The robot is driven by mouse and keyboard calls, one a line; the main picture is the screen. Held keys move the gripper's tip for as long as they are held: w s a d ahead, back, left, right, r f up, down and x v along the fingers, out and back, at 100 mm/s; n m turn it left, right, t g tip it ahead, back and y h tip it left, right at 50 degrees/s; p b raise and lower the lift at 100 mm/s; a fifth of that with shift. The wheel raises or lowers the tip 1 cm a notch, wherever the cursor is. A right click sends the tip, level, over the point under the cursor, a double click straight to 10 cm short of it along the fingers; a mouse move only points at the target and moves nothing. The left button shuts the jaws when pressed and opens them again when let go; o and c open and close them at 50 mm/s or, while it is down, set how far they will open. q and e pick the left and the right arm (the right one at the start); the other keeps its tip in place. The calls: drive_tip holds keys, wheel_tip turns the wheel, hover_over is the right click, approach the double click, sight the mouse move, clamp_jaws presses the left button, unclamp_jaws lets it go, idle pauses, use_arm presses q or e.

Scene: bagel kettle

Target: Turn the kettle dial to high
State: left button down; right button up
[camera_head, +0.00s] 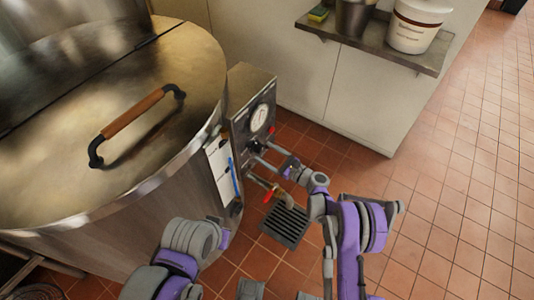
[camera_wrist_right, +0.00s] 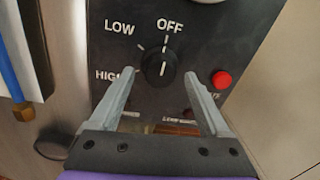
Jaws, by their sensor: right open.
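The kettle dial (camera_wrist_right: 158,64) is a black round knob on a dark control panel, with LOW, OFF and HIGH printed around its upper and left sides. A white mark shows on the knob, but I cannot tell surely which label it points to. My right gripper (camera_wrist_right: 160,78) is open in the right wrist view, its fingertips either side of the dial's lower part; I cannot tell whether they touch it. In the head view my right gripper (camera_head: 262,152) is at the panel on the kettle's side. My left gripper is not in view; only part of that arm shows.
The big steel kettle (camera_head: 180,185) has a lid with a wooden handle (camera_head: 132,114). A red button (camera_wrist_right: 221,79) is right of the dial. A gauge (camera_head: 258,117) sits above. A red-handled valve (camera_head: 268,196) is below, near a floor drain (camera_head: 285,226). A shelf (camera_head: 385,48) holds containers.

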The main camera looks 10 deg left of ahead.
drive_tip(key=shift+a, duration=0.1)
clamp_jaws()
idle(0.4)
